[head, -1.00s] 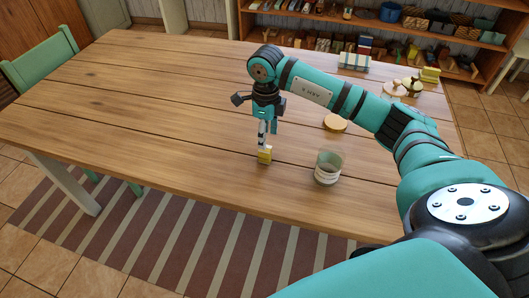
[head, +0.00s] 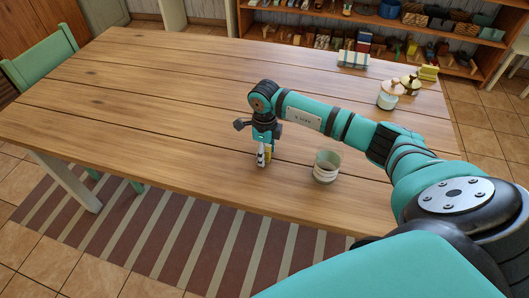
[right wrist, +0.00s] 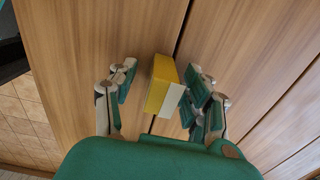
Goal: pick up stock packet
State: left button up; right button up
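The stock packet is a small yellow and white block (right wrist: 163,84) standing on the wooden table. In the head view a sliver of its yellow side (head: 269,152) shows beside my right gripper's fingers. My right gripper (right wrist: 161,82) is low over the table, with its fingers spread on either side of the packet. In the right wrist view there is a clear gap between the packet and the left finger. The right finger is very close to the packet; I cannot tell if it touches. My left gripper is not in view.
A glass jar (head: 326,167) stands just right of my right gripper. Lidded jars (head: 390,95), a yellow item (head: 428,73) and a striped box (head: 353,59) sit toward the table's back right. The table's left half (head: 130,110) is clear. A green chair (head: 42,66) stands at left.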

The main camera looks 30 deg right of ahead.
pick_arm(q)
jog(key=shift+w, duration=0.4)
pick_arm(e)
grip_shut()
jog(key=shift+r, duration=0.1)
jog(key=shift+r+b, duration=0.3)
jog(key=shift+r, duration=0.45)
jog(key=shift+s+a+r+b, duration=0.1)
jog(key=shift+r+b, duration=0.05)
jog(key=shift+r, duration=0.35)
jog(key=shift+s+a+r+b, duration=0.1)
jog(key=shift+r+b, duration=0.05)
jog(key=shift+r, duration=0.3)
pick_arm(q)
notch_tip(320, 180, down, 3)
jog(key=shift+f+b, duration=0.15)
jog(key=shift+b, duration=0.95)
pick_arm(e)
jog(key=s+a, duration=0.2)
jog(key=s, duration=0.2)
jog(key=s+a+r, duration=0.1)
jog(key=s+a, duration=0.2)
jog(key=s, duration=0.1)
jog(key=s+a, duration=0.3)
jog(key=s, duration=0.2)
jog(key=shift+a+r, duration=0.2)
jog(key=shift+r, duration=0.05)
